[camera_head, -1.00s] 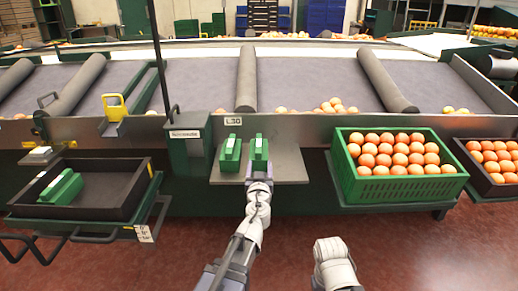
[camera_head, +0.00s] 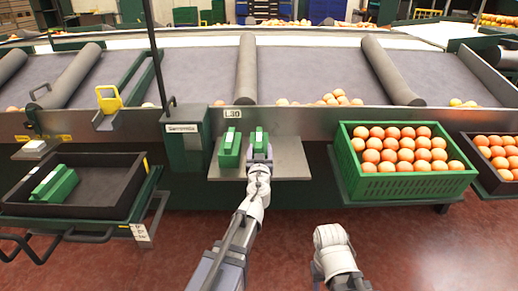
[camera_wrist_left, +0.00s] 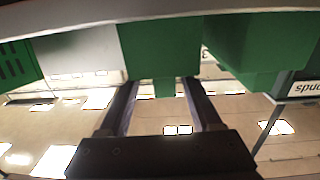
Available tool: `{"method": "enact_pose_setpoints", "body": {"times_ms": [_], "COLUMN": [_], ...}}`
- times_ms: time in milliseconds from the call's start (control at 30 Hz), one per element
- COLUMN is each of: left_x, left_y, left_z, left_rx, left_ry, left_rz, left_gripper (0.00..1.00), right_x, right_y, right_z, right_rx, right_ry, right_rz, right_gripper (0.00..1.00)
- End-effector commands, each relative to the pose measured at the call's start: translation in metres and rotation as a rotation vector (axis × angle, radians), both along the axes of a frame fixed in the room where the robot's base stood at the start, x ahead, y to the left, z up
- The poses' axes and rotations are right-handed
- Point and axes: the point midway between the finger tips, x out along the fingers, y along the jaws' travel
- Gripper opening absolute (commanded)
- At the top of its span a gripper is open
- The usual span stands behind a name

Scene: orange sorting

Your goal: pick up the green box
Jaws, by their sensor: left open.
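Two green boxes with white labels stand side by side on a small grey shelf (camera_head: 292,160) in the head view: a left one (camera_head: 229,148) and a right one (camera_head: 260,136). My left gripper (camera_head: 260,156) is open at the near end of the right box and hides its lower part. In the left wrist view, the two dark fingers (camera_wrist_left: 161,90) are apart, with a green box (camera_wrist_left: 160,45) in line with the gap between them. Contact cannot be told. Another green box (camera_head: 54,186) lies in a black tray (camera_head: 112,211) at left. My right gripper's jaws do not show.
A green crate of oranges (camera_head: 410,187) stands right of the shelf, and a black crate of oranges (camera_head: 497,187) beyond it. A dark green post box (camera_head: 186,148) stands just left of the shelf. The conveyor (camera_head: 310,78) runs behind. Red floor is clear in front.

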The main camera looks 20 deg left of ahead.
Motion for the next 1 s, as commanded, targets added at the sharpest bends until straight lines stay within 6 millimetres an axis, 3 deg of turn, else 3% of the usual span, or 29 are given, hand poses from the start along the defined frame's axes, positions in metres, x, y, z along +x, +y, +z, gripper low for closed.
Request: {"method": "enact_pose_setpoints", "body": {"times_ms": [167, 400, 667, 1000], "left_x": [0.013, 0.046, 0.048, 0.048], "left_y": [0.005, 0.016, 0.018, 0.017], "left_z": [0.001, 0.002, 0.002, 0.002], "left_rx": [0.000, 0.000, 0.000, 0.000], "left_ry": [0.000, 0.000, 0.000, 0.000], "left_rz": [0.001, 0.001, 0.000, 0.000], "left_gripper": [0.65, 0.65, 0.65, 0.29], "right_x": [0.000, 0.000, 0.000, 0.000], "right_y": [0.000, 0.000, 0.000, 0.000], "right_z": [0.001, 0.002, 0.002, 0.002], "right_rx": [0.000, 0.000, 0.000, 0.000], "right_ry": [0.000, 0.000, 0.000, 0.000], "right_rz": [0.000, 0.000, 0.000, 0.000], "right_gripper": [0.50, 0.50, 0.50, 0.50]}}
